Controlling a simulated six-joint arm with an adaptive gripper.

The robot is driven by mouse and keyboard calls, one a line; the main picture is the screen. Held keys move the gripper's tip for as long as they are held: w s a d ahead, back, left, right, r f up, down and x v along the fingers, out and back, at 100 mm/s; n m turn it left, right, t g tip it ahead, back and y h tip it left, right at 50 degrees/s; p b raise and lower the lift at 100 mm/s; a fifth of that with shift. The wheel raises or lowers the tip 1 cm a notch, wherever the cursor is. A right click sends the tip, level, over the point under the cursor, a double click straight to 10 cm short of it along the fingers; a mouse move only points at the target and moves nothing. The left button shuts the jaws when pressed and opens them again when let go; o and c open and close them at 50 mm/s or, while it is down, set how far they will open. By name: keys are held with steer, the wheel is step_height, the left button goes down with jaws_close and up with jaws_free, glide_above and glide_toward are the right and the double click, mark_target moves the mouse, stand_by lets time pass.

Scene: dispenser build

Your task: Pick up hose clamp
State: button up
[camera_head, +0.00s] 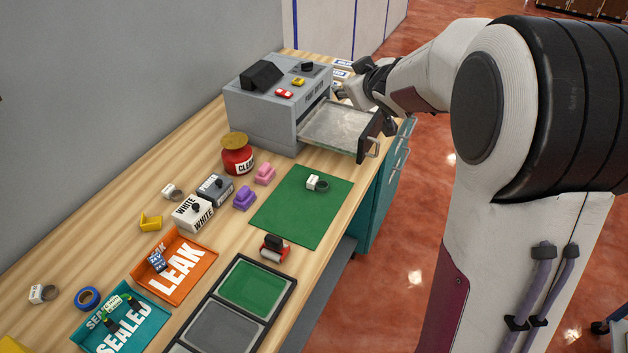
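Several small grey rings, each with a white block, look like hose clamps. One ring (323,186) lies on the green mat (290,222). Another ring (174,193) lies on the wooden table behind the white box, and a third (48,293) is at the lower left. I cannot tell which is meant. My gripper (347,90) is at the top, over the open drawer of the grey machine and well behind the mat. Its fingers are small and partly hidden, so I cannot see whether they are open or hold anything.
The grey machine (262,122) has its drawer (335,138) pulled out over the table's right side. A red jar (237,160), pink and purple blocks, and a white box (190,213) stand left of the mat. Orange (185,280) and teal trays (150,333) are in front.

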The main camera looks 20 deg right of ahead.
steer(key=w+f+n+y, duration=0.2)
steer(key=w+f+y, duration=0.1)
steer(key=w+f, duration=0.3)
steer(key=n+g+y, duration=0.3)
steer(key=n+y, duration=0.1)
steer(key=y, duration=0.5)
glide_toward(318, 184)
steer(key=w+a, duration=0.1)
steer(key=w+r, duration=0.1)
steer(key=w, duration=0.1)
steer(key=shift+a, duration=0.4)
steer(key=shift+x, duration=1.35)
steer(key=shift+f, duration=0.1)
